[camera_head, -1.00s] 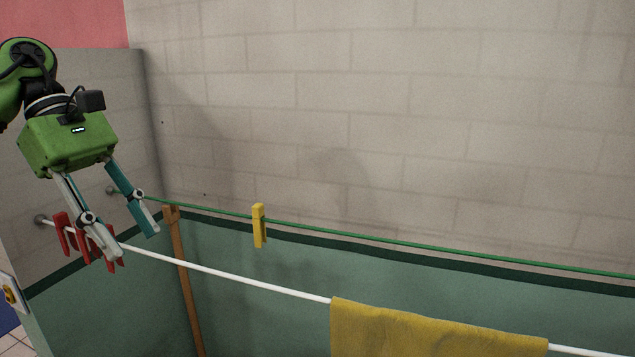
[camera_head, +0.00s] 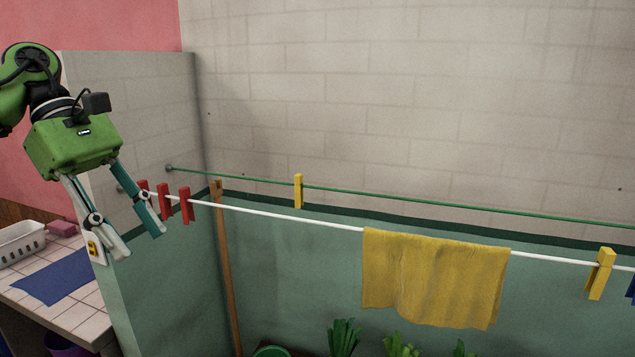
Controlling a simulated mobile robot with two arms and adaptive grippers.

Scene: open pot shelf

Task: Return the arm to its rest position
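My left gripper (camera_head: 141,243) is at the left of the head view, pointing down, its two fingers spread with nothing between them. It appears in front of the partition wall, to the left of several red clothespins (camera_head: 164,203) on the white rod (camera_head: 268,212). One finger overlaps the pins in the picture; I cannot tell whether it touches them. My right gripper is not in view.
A yellow cloth (camera_head: 430,275) hangs over the white rod. A yellow clothespin (camera_head: 298,191) is on the green line (camera_head: 400,201), another (camera_head: 600,273) on the rod at right. A tiled counter (camera_head: 75,318) with a white basket (camera_head: 20,243) stands at left.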

